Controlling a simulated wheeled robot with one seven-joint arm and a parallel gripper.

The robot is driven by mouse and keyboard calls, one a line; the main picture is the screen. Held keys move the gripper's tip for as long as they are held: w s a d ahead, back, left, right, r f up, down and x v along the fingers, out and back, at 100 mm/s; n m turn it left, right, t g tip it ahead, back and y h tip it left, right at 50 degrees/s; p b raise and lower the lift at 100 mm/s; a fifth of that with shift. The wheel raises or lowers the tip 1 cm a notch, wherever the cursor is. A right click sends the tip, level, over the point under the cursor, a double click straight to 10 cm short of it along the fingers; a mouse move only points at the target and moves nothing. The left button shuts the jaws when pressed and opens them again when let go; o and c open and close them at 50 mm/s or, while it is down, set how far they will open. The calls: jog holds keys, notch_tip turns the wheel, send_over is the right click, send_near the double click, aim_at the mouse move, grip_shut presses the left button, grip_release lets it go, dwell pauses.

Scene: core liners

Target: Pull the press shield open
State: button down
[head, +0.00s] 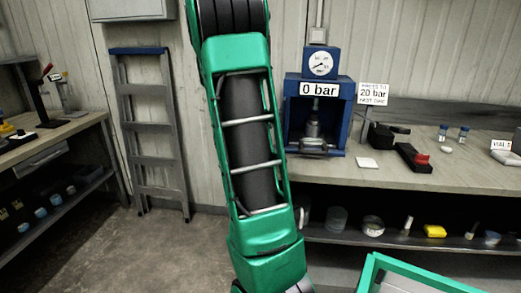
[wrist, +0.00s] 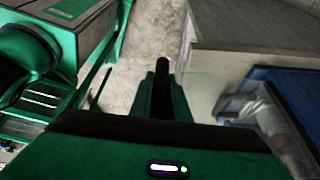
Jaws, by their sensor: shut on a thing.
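The blue press (head: 318,84) stands on the bench, with a round gauge on top and a sign reading 0 bar. A metal cylinder (head: 313,122) stands inside its frame. In the wrist view the press's blue frame (wrist: 292,85) is at the right, beside a pale, see-through surface (wrist: 205,95) that looks like the shield. My gripper (wrist: 162,85) is left of the press, its green fingers shut on a dark upright bar (wrist: 162,68), apparently the shield's handle. How the bar joins the shield is hidden. My gripper is out of the head view.
The bench (head: 440,173) holds a black tray with a red item (head: 414,158), small vials (head: 443,132) and a white pad (head: 367,162). A sign (head: 373,93) reads 20 bar. A grey ladder (head: 148,130) leans on the wall. The floor (head: 120,250) at left is clear.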

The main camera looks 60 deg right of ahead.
jog(key=c, duration=2)
grip_release()
jog(key=shift+a, duration=0.1)
jog(key=shift+r, duration=0.1)
jog(key=shift+v, duration=5.35)
jog(key=shift+w, duration=0.1)
